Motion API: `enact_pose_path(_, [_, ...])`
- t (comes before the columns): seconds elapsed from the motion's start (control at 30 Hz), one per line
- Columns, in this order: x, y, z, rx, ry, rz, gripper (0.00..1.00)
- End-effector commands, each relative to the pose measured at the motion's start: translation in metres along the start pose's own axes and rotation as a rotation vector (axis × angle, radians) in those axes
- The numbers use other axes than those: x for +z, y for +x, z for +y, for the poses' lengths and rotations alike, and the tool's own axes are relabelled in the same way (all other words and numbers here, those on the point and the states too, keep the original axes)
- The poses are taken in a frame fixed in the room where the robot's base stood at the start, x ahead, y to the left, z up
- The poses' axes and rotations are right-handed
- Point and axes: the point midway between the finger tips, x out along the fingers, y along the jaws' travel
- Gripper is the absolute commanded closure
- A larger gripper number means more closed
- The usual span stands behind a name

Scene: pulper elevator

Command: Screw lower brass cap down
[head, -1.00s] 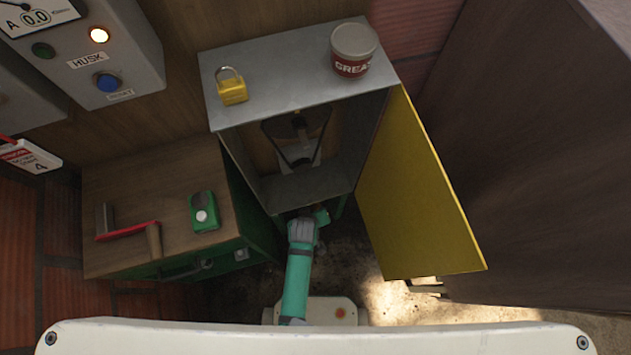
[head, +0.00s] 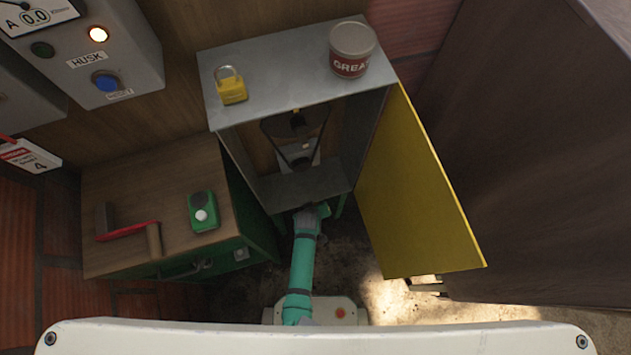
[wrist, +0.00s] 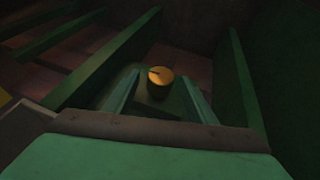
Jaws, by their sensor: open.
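The brass cap (wrist: 159,82) shows in the wrist view as a short gold cylinder with a dark slot or mark on its top. It stands upright on a dark green part under the cabinet. My gripper (wrist: 160,98) is open, with its teal fingers apart to the left and right of the cap in the picture. I cannot tell whether either finger touches it. In the head view my gripper (head: 318,211) is at the cabinet's lower front edge, partly hidden, and the brass cap is not visible there.
Green frame bars (wrist: 108,62) flank the cap. The grey cabinet (head: 282,62) stands above, with its yellow door (head: 415,195) open at the right and a belt (head: 270,142) inside. A padlock (head: 231,90) and grease tin (head: 352,50) sit on top. A wooden-topped green chest (head: 125,180) is at left.

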Motion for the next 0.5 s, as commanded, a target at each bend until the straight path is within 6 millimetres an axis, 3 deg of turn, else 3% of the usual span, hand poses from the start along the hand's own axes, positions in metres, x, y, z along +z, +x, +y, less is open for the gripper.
enact_pose_path(0.2, [-0.0003,0.0001,-0.0007,-0.001,-0.001,0.0,0.49])
enact_pose_path(0.4, [-0.0007,-0.0001,-0.0015,-0.001,-0.003,0.001,0.9])
enact_pose_path(0.5, [0.0005,0.0001,0.0018,-0.001,-0.003,0.001,0.9])
